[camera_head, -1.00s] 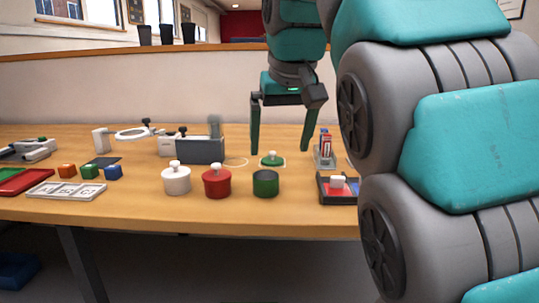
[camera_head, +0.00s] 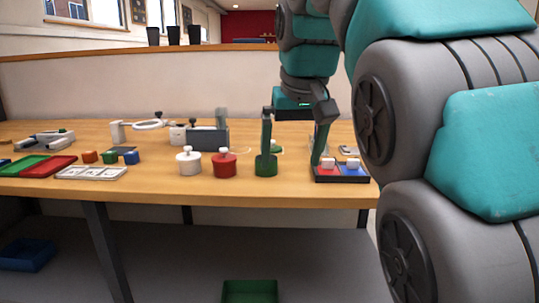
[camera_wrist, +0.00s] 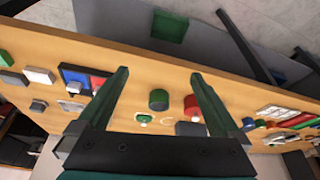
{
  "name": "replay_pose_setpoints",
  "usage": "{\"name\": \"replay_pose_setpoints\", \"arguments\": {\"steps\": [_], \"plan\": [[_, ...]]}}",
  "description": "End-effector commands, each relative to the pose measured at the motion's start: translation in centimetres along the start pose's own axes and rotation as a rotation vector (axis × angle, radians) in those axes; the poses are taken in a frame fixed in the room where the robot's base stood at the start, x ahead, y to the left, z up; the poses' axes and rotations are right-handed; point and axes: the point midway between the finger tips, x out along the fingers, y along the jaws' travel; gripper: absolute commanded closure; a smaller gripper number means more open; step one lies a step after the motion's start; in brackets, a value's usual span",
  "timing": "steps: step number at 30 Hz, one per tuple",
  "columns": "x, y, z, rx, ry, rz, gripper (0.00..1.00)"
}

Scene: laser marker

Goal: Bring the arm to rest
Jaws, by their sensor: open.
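My gripper (camera_head: 293,142) hangs over the right part of the wooden table, its two fingers spread wide with nothing between them. In the wrist view my gripper (camera_wrist: 158,78) is also open and empty. A green pot (camera_head: 266,168) stands partly behind the left finger in the head view. In the wrist view the green pot (camera_wrist: 158,100) shows between the finger lines, apart from both. The right finger partly covers a red and blue tray (camera_head: 342,179) with white-topped pieces.
A red pot (camera_head: 224,170) and a white pot (camera_head: 188,167) stand left of the gripper. A grey box (camera_head: 208,139) is behind them. Coloured cubes and trays fill the table's left side. A green bin (camera_head: 249,291) is below the table.

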Motion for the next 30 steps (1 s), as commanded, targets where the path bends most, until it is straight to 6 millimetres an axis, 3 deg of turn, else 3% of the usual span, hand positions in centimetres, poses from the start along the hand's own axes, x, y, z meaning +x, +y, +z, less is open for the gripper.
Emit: {"name": "replay_pose_setpoints", "arguments": {"steps": [5, 11, 20, 30], "plan": [[1.6, 1.2, 1.7, 0.034, -0.037, 0.001, 0.0], [4.3, 3.1, 5.3, 0.085, -0.098, 0.006, 0.0], [10.3, 5.9, 14.6, 0.162, -0.229, 0.017, 0.0], [16.8, 7.0, 27.7, 0.193, -0.383, 0.029, 0.0]]}}
